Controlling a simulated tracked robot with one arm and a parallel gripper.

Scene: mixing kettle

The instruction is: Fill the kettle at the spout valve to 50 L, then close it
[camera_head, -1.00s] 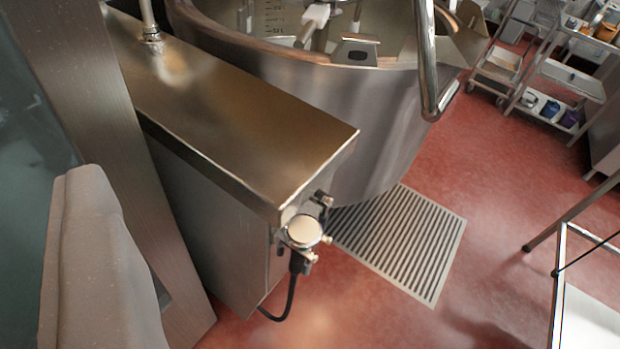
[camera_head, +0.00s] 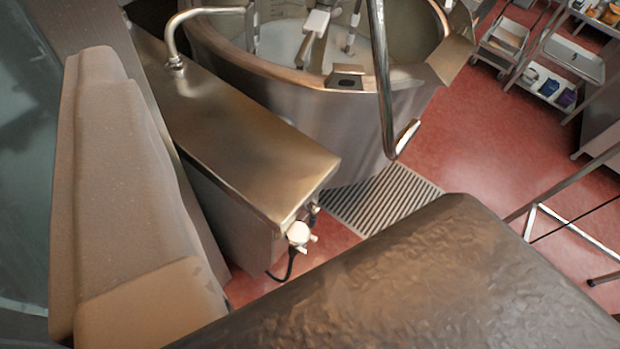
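The kettle (camera_head: 290,108) is a large steel bowl in the upper middle, with a mixing tool (camera_head: 315,22) inside. Its floor looks pale; I cannot tell whether that is liquid, nor read a level. A bent steel spout pipe (camera_head: 205,14) rises from the console (camera_head: 235,130) and reaches over the kettle rim. A round pale knob (camera_head: 298,233) with a black hose sits on the console's near end; I cannot tell whether it is the spout valve. A grey-beige block at the left and a dark rough block at the bottom right fill the foreground; I cannot identify my gripper's fingers.
A slatted floor drain (camera_head: 385,200) lies beside the kettle on the red floor (camera_head: 455,150). A bent steel bar (camera_head: 381,85) crosses the kettle's near right side. Shelves and carts (camera_head: 500,45) stand at the upper right. A metal frame (camera_head: 570,225) is at the right.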

